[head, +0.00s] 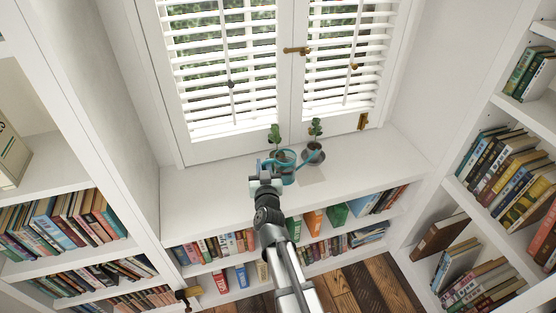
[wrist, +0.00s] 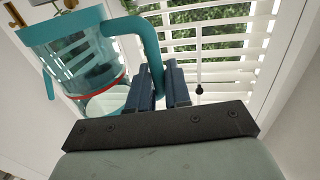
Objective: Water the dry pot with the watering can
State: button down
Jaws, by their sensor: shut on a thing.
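A teal watering can (head: 288,174) with a see-through body is in front of the window, over or on the white ledge. The wrist view shows its body (wrist: 75,55) with a red line around it and its handle. My gripper (head: 267,178) is shut on this handle, with the fingers (wrist: 164,86) on either side of it. The spout points right, close to the right plant's grey pot (head: 315,158). The left plant (head: 275,134) stands behind the can, which mostly hides its pot. I cannot tell which soil is dry, or whether the can touches the ledge.
The white ledge (head: 205,197) is clear to the left and right of the plants. Shuttered windows (head: 225,70) rise behind it. Bookshelves stand on both sides, and more books (head: 215,246) fill the shelves below the ledge.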

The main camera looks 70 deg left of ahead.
jog(key=s+a+n+g, duration=0.1)
jog(key=s+a, duration=0.4)
jog(key=s, duration=0.3)
jog(key=s+a+n+g, duration=0.1)
jog(key=s+a+g, duration=0.1)
jog(key=s+a, duration=0.5)
jog(key=a+m+t, duration=0.1)
jog(key=a, duration=0.2)
jog(key=s+a+m+t, duration=0.1)
jog(key=a+t, duration=0.1)
jog(key=a+f+m+t, duration=0.1)
jog(key=a+t, duration=0.1)
jog(key=a, duration=0.1)
jog(key=shift+s+a+m+h, duration=0.3)
jog(key=shift+a, duration=0.05)
jog(key=shift+w+d+f+m+t+h, duration=0.1)
jog(key=shift+w+d+m+t+h, duration=0.1)
jog(key=shift+w+t, duration=0.25)
jog(key=shift+w+d+f+m+t+h, duration=0.1)
jog(key=shift+w+m+t, duration=0.15)
jog(key=shift+t, duration=0.3)
jog(key=shift+w+d+m, duration=0.15)
jog(key=shift+w+m, duration=0.1)
jog(key=shift+w, duration=0.2)
